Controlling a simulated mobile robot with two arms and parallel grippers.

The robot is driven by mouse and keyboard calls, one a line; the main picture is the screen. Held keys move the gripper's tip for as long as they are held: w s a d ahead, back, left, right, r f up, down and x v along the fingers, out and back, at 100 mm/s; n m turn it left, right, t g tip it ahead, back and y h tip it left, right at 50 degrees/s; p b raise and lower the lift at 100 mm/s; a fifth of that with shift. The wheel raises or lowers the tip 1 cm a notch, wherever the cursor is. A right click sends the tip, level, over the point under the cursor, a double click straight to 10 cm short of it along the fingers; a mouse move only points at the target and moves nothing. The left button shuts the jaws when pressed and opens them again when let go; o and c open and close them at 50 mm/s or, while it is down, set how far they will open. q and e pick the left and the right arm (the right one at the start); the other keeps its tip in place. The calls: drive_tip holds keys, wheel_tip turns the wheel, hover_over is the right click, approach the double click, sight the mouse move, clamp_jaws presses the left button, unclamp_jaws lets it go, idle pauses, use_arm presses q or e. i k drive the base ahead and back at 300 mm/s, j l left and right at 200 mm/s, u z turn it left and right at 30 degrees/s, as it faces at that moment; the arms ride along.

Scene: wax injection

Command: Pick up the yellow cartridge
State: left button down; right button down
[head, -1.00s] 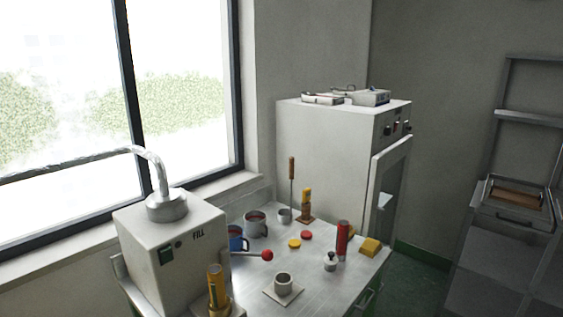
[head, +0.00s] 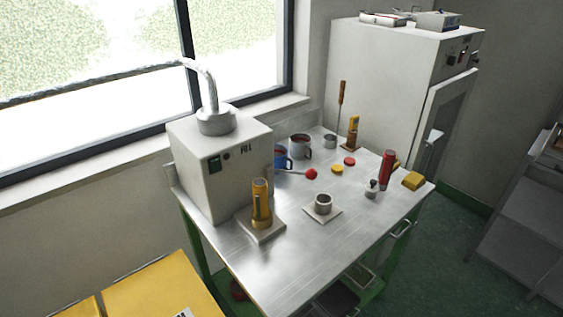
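A yellow cartridge (head: 261,204) stands upright on a small square plate (head: 262,232) in front of the white FILL machine (head: 222,172), near the left end of the metal table. A shorter yellow-orange item (head: 352,130) stands at the back of the table on a brown base; I cannot tell if it is also a cartridge. Neither of my grippers is in view.
The metal table (head: 270,277) also bears a red cylinder (head: 387,170), a grey cup on a plate (head: 323,204), mugs (head: 300,147), red and yellow discs and a yellow block (head: 413,181). Its front left is clear. A yellow surface (head: 160,290) is at lower left. A white cabinet (head: 385,85) stands behind.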

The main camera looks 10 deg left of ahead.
sight(259, 189)
drive_tip(key=i+l+u, duration=0.1)
drive_tip(key=l+u, duration=0.5)
drive_tip(key=u, duration=0.25)
drive_tip(key=l+u, duration=0.4)
